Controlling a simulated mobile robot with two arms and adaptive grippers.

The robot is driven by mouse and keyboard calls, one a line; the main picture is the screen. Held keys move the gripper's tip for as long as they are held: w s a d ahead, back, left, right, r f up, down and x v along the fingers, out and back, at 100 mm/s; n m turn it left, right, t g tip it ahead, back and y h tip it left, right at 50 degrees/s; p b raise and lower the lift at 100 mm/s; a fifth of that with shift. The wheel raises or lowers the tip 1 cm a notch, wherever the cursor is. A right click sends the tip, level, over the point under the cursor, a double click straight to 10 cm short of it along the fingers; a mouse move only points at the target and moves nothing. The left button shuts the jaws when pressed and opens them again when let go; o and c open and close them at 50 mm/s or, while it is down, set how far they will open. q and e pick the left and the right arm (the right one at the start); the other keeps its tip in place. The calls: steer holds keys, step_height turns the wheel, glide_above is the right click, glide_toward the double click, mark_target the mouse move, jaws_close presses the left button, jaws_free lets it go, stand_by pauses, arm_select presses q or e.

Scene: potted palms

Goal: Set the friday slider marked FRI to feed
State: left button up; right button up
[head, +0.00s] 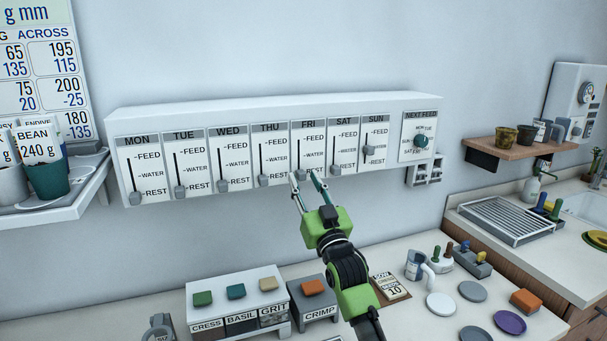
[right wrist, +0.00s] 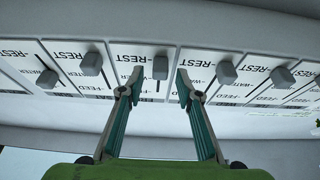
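The wall-mounted feed panel (head: 260,109) has a row of day sliders with FEED at the top, WATER in the middle and REST at the bottom. The FRI slider strip (head: 308,140) is upright; its grey knob (right wrist: 160,67) sits in the lower part of its track, and its exact mark is hard to read. My right gripper (head: 304,175) is in front of the lower FRI strip. In the right wrist view, which looks upside down, its teal fingers (right wrist: 156,88) stand open on either side of the knob, with gaps. My left gripper is out of view.
The SAT knob (head: 335,169) and THU knob (head: 264,180) flank FRI closely, both low. The SUN knob (head: 370,150) is higher. A NEXT FEED dial (head: 421,141) is at right. Below, the counter holds seed boxes (head: 238,300) and a crimp box (head: 314,304).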

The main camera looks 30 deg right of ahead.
steer(key=shift+w+d+r, duration=0.1)
steer(key=shift+w+r, duration=0.15)
steer(key=shift+w, duration=0.15)
steer(key=shift+w+d, duration=0.1)
steer(key=shift+w, duration=0.2)
steer(key=shift+c, duration=1.1)
jaws_close()
step_height(320, 180, up, 10)
steer(key=p, duration=0.6)
steer(key=shift+s+f+p, duration=0.1)
steer(key=shift+f+p, duration=0.05)
steer(key=shift+p, duration=0.15)
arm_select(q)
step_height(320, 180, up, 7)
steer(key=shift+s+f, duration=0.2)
